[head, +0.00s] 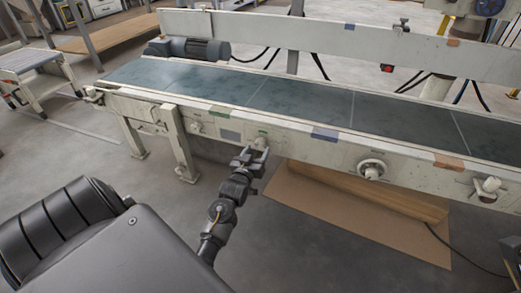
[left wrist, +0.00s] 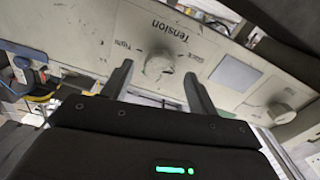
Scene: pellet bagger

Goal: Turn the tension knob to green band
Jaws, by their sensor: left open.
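The tension knob (left wrist: 158,66) is a pale round knob on the cream conveyor side panel. The word "Tension" is printed beside it, with smaller words on either side. In the head view the knob (head: 260,143) shows partly, just beyond my gripper. My left gripper (head: 251,155) is open and faces the panel. In the left wrist view its fingers (left wrist: 160,72) appear on both sides of the knob, with a gap on each side. Contact is not visible.
Another knob (head: 196,128) is left of the tension knob, also in the left wrist view (left wrist: 281,113). A handwheel (head: 372,169) is further right. The conveyor belt (head: 300,100) runs above. A brown sheet (head: 330,208) lies on the floor below.

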